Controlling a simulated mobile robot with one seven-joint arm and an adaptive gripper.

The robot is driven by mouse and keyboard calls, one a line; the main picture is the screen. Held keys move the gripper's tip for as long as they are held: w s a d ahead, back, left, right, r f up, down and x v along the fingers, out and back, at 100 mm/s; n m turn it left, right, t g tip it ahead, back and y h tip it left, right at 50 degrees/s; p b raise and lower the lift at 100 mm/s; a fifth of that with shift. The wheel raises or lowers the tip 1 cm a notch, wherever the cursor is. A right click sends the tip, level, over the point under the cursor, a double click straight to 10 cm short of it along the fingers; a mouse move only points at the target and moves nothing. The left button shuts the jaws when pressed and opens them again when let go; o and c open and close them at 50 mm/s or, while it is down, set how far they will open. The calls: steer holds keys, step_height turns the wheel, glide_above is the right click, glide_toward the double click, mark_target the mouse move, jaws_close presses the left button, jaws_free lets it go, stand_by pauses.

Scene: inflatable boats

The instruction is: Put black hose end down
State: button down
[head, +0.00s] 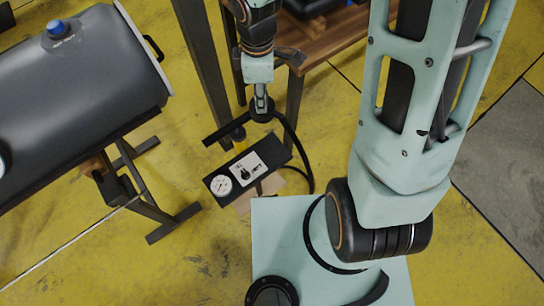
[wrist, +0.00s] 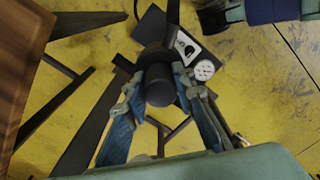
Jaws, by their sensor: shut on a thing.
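The black hose end (head: 262,114) is in my gripper (head: 260,98), above the pump box in the head view. In the wrist view my gripper (wrist: 162,88) has its two fingers on either side of the dark round hose end (wrist: 160,84). From it a black hose (head: 301,155) curves down on the right toward the black pump box (head: 219,186), which carries a round white gauge and a light panel. The box and gauge also show in the wrist view (wrist: 203,70). The fingers partly hide the hose end.
A grey inflatable tube (head: 85,85) with a blue-capped valve (head: 57,28) lies on a dark metal stand (head: 148,205) at left. A wooden table (head: 330,42) stands behind my gripper. Yellow floor (head: 190,250) is open at the lower left.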

steer(key=s+a+f+n+b, duration=0.3)
steer(key=s+f+n+b, duration=0.25)
steer(key=f+n, duration=0.2)
steer(key=s+a+f+n+b, duration=0.3)
steer(key=s+f+n+b, duration=0.1)
steer(key=f+n+b, duration=0.3)
steer(key=shift+m, duration=0.55)
steer(key=shift+w+d+f+b, duration=1.1)
steer(key=shift+w+d+f, duration=0.35)
steer(key=shift+w+f, duration=0.65)
steer(key=shift+w+d+f+b, duration=1.15)
steer(key=shift+w+d+f, duration=0.35)
steer(key=shift+f, duration=1.05)
steer(key=shift+w+d+f+b, duration=1.1)
steer(key=shift+w+d+f, duration=0.25)
steer(key=shift+w+f, duration=0.75)
steer(key=shift+s+f, duration=0.25)
steer(key=shift+f, duration=0.15)
steer(key=c, duration=1.6)
jaws_free()
